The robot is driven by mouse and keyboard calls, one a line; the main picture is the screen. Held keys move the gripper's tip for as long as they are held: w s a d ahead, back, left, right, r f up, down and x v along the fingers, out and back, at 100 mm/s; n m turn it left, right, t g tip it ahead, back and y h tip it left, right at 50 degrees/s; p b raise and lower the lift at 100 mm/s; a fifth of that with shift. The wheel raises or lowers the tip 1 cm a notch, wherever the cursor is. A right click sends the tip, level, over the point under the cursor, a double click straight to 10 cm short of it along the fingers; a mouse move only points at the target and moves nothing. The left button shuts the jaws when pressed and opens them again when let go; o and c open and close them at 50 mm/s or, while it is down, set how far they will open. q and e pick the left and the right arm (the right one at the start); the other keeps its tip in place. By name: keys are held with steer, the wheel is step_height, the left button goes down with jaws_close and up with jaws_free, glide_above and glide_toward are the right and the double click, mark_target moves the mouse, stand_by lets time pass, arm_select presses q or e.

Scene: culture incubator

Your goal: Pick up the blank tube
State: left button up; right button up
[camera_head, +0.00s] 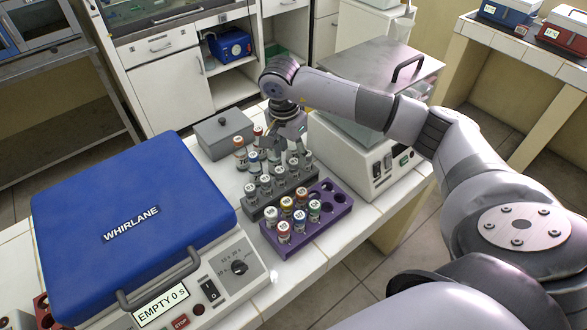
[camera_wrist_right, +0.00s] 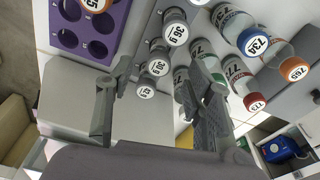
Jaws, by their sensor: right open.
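I cannot make out which tube is the blank one. Several white-capped tubes (camera_head: 265,181) stand upright in a grey rack (camera_head: 287,188). In the right wrist view, caps such as one marked "36 g" (camera_wrist_right: 175,34) show between and beyond my fingers. Tubes with orange, red, blue and green caps stand just behind, one marked "73A" (camera_wrist_right: 253,43). My right gripper (camera_head: 292,134) is over the far end of the grey rack, pointing down. Its fingers (camera_wrist_right: 155,108) are spread, with nothing held between them. My left gripper is not in view.
A purple rack (camera_head: 318,227) holds several coloured-cap tubes and has empty holes. A blue-lidded Whirlane machine (camera_head: 120,200) fills the left of the bench. A grey lidded box (camera_head: 222,131) stands behind the racks, and a white machine (camera_head: 350,150) is close on the right.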

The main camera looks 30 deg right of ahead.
mark_target(293, 162)
steer(key=shift+f, duration=0.45)
steer(key=f+p, duration=0.1)
steer(key=f, duration=0.1)
steer(key=d+f+p, duration=0.1)
steer(key=f, duration=0.1)
steer(key=shift+w+f+p, duration=0.1)
steer(key=shift+f+p, duration=0.1)
steer(key=shift+p, duration=0.15)
steer(key=shift+f, duration=0.2)
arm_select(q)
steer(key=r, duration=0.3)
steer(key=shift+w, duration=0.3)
arm_select(e)
steer(key=shift+c, duration=0.5)
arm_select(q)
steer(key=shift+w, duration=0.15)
arm_select(e)
steer(key=shift+d, duration=0.1)
steer(key=c, duration=1)
